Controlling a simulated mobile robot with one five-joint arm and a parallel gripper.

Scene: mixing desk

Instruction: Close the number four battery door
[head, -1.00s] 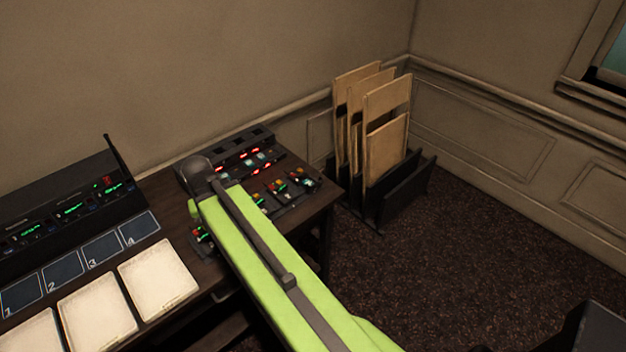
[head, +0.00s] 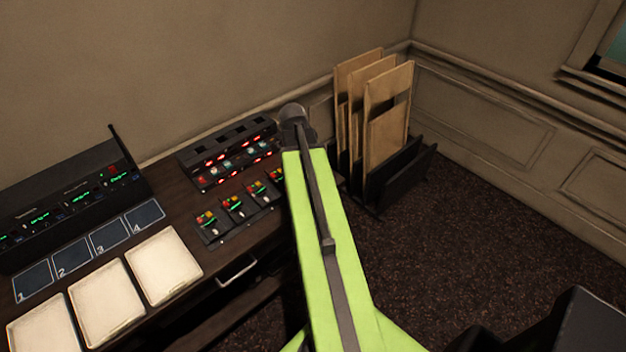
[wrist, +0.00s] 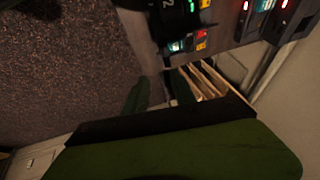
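A row of several small black packs with red, yellow and green lights (head: 235,206) lies near the desk's front edge. The rightmost visible pack (head: 275,178) sits beside my arm, which covers the desk area to its right. In the wrist view, black packs (wrist: 185,22) show at the top, one apparently marked 2. My gripper (wrist: 160,91) shows there as two dark green fingertips with a gap between them. It looks open and empty, apart from the packs. In the head view it is hidden behind my arm.
A rack with red lights (head: 230,150) stands behind the packs. Numbered dark squares (head: 108,238), white pads (head: 165,266) and a black receiver (head: 70,192) are at left. A black holder with tan boards (head: 412,165) stands right of the desk. Carpet is clear at right.

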